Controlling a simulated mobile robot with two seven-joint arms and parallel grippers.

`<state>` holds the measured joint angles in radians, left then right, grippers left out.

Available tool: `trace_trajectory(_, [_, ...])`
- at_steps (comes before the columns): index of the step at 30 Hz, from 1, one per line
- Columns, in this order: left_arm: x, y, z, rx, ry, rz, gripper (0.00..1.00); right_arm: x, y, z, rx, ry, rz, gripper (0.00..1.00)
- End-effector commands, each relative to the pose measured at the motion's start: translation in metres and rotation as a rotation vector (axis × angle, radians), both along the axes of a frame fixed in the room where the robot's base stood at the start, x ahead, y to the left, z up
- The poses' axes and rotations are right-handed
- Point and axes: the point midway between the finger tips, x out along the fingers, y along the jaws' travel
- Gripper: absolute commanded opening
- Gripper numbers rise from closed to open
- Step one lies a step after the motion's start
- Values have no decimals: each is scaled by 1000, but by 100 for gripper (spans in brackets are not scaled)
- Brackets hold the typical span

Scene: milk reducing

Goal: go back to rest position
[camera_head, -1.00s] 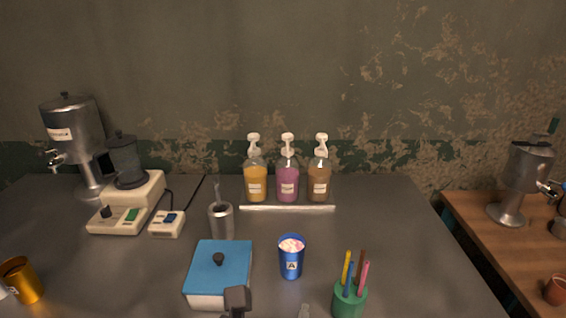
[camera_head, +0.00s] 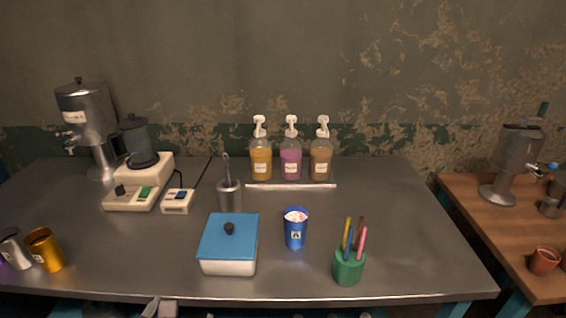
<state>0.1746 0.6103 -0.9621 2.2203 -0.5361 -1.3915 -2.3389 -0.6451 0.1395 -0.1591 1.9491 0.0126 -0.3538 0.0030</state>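The grey table (camera_head: 120,277) carries a blue cup (camera_head: 295,232) with a pale filling and a letter A label, standing upright near the middle. A white box with a blue lid (camera_head: 229,240) stands left of it, closed. Only the tip of a gripper, which looks like my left gripper (camera_head: 160,308), shows at the bottom edge, below the table's front edge and apart from all objects. Most of it is cut off, so its opening is unclear. My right gripper is not in view.
A green pen holder (camera_head: 348,266) stands near the front edge. Gold (camera_head: 45,250) and silver (camera_head: 14,248) cups are at the left. A wooden table (camera_head: 470,210) is at the right.

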Motion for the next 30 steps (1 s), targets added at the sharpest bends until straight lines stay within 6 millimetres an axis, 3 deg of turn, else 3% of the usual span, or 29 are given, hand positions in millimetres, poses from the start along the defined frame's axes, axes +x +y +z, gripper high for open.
trace_trajectory(14, [-25,19,-85,-952,135,457,92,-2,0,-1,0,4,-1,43])
trace_trajectory(21, [-47,45,-122,-1471,177,822,92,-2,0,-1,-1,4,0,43])
trace_trajectory(30, [-81,89,-154,-2057,151,1308,92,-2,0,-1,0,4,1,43])
